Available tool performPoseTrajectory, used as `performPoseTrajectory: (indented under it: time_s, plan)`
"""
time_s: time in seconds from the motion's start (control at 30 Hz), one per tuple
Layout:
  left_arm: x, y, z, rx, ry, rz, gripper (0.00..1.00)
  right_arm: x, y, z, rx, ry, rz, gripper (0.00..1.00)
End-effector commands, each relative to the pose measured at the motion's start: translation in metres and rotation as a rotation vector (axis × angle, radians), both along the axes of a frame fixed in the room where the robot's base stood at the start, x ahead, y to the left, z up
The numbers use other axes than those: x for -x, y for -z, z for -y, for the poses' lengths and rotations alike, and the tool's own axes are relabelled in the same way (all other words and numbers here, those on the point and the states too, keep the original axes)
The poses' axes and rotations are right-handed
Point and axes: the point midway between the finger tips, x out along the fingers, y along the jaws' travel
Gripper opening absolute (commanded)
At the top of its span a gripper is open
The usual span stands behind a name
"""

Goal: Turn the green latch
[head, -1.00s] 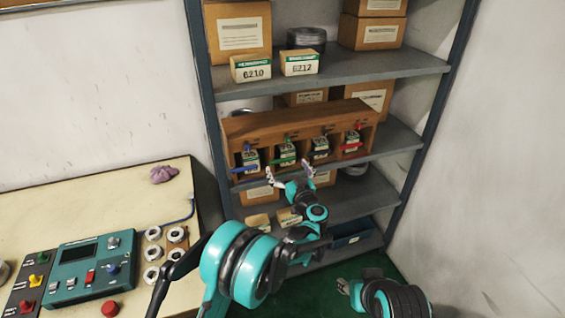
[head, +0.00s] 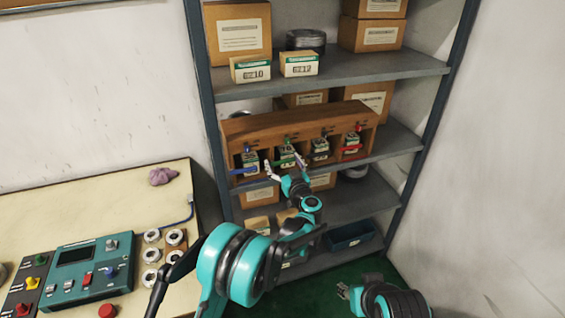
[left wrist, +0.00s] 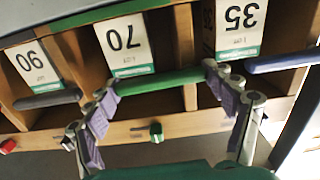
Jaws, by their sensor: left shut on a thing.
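The green latch (head: 285,162) is a bar lying across the front of one compartment of a wooden rack (head: 240,126) on the shelf. In the left wrist view the green latch (left wrist: 165,80) spans the opening below a box labelled 70 (left wrist: 124,40). My left gripper (head: 283,167) is at the latch; in the left wrist view its fingers (left wrist: 165,92) sit wide apart at the bar's two ends, shut on it. A green knob (left wrist: 156,132) is on the rack's edge. My right gripper (head: 343,291) is low at the right, its jaw state unclear.
A blue latch (head: 243,171), a dark latch (head: 319,157) and a red latch (head: 350,149) flank the green one closely. Shelf uprights (head: 206,100) stand either side. A workbench (head: 100,205) with a control panel (head: 85,270) is at the left.

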Motion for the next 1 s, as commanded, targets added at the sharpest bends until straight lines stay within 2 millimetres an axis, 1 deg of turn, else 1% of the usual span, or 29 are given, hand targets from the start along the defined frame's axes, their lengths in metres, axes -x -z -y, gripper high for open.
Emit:
performPoseTrajectory:
  time_s: [0.2, 0.3, 0.4, 0.67, 0.7, 0.73, 1.0]
  plan:
    - [0.0002, -0.0086, -0.002, 0.212, 0.001, 0.069, 0.32, -0.0001, -0.0051, 0.0, 0.0, 0.0, 0.0, 0.4]
    - [0.0005, -0.0107, -0.0029, 0.287, 0.001, 0.093, 0.32, 0.0, -0.006, 0.0, 0.0, 0.0, 0.0, 0.4]
    - [0.0007, -0.0114, -0.0033, 0.32, 0.001, 0.104, 0.32, 0.0, -0.0062, 0.0, 0.0, 0.0, 0.0, 0.4]
    - [0.0006, -0.0113, -0.0034, 0.323, 0.001, 0.106, 0.32, 0.0, -0.006, 0.0, 0.0, 0.0, 0.0, 0.4]
    - [0.0006, -0.0113, -0.0034, 0.322, 0.001, 0.106, 0.91, 0.0, -0.006, 0.0, 0.0, 0.0, 0.0, 0.4]
    - [0.0006, -0.0113, -0.0034, 0.322, 0.001, 0.106, 0.99, 0.0, -0.006, 0.0, 0.0, 0.0, 0.0, 0.4]
    - [0.0008, -0.011, -0.0033, 0.322, 0.0, 0.105, 1.0, -0.0001, -0.0059, 0.0, 0.0, 0.0, 0.0, 0.4]
